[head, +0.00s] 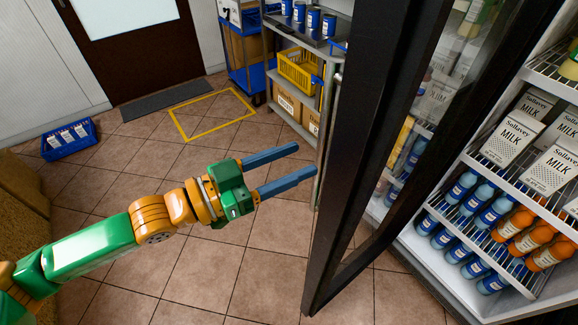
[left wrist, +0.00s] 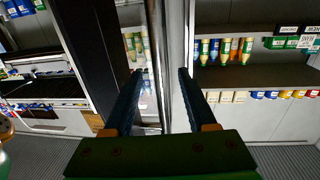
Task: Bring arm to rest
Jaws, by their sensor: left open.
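My left gripper (head: 305,161) is open and empty in the head view. Its two blue fingers point right, toward the black-framed fridge door (head: 357,150), which stands open. A gap to the door frame shows in the picture; the exact distance I cannot tell. The left arm stretches in from the lower left over the tiled floor. My right gripper is in neither view.
The fridge shelves at right hold milk cartons (head: 512,133) and several bottles (head: 530,240). A metal trolley (head: 309,94) with a yellow crate (head: 298,72) stands behind the door. A blue crate (head: 70,153) sits on the floor at left. Open tiled floor lies around the arm.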

